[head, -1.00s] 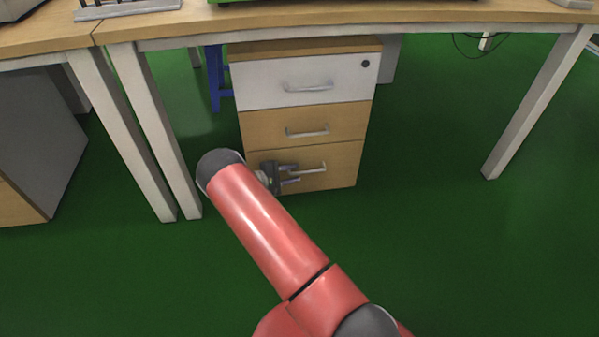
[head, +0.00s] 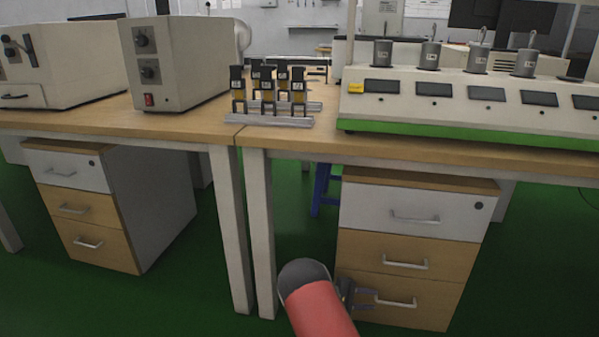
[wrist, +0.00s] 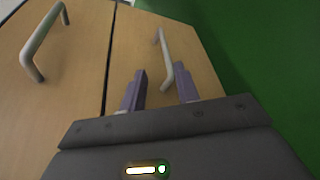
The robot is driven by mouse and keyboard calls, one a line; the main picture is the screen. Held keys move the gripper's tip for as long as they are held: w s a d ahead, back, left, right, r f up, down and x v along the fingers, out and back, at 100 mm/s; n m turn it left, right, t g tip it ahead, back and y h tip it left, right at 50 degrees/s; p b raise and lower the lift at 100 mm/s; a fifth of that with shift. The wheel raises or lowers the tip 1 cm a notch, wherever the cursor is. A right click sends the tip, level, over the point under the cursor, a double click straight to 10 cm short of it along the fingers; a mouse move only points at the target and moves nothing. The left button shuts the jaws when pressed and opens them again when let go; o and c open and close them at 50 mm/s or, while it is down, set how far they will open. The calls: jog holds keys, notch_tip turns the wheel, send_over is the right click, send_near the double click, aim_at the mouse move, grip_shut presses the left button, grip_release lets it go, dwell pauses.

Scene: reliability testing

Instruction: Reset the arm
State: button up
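My red arm reaches up from the bottom of the head view, its grey joint in front of the left side of a drawer cabinet (head: 408,238). My gripper (head: 372,297) is beside the bottom drawer's handle (head: 397,302), partly hidden by the arm. In the wrist view, the purple fingers of my gripper (wrist: 160,82) are spread apart. The bottom drawer's handle (wrist: 166,58) stands just past the fingertips, nearer the right finger. Whether it touches that finger is unclear. Nothing is held. The drawers look shut.
A wooden desk (head: 400,150) spans above the cabinet, its white legs (head: 260,230) just left of my arm. A second drawer cabinet (head: 80,205) stands further left. Green floor (head: 200,290) is open at the front.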

jog(key=s+a+r+m+y+p, duration=0.1)
jog(key=s+r+m+y, duration=0.2)
jog(key=r, duration=0.6)
jog(key=s+r+y+p, duration=0.25)
jog(key=s+r, duration=0.25)
jog(key=r, duration=0.5)
jog(key=s+a+r+m+y, duration=0.1)
jog(key=s+r+m+y, duration=0.15)
jog(key=s+r, duration=0.45)
jog(key=s+a+r+t+y+p, duration=0.2)
jog(key=s+a+r+y, duration=0.1)
jog(key=s+r, duration=0.5)
jog(key=s+a+r+t+y+p, duration=0.2)
jog(key=s+r, duration=0.6)
jog(key=s, duration=0.4)
jog(key=a+m+t+y, duration=0.1)
jog(key=a+y, duration=0.1)
jog(key=a, duration=0.1)
jog(key=shift+s+r, duration=0.15)
jog(key=shift+r, duration=0.15)
jog(key=shift+a, duration=0.1)
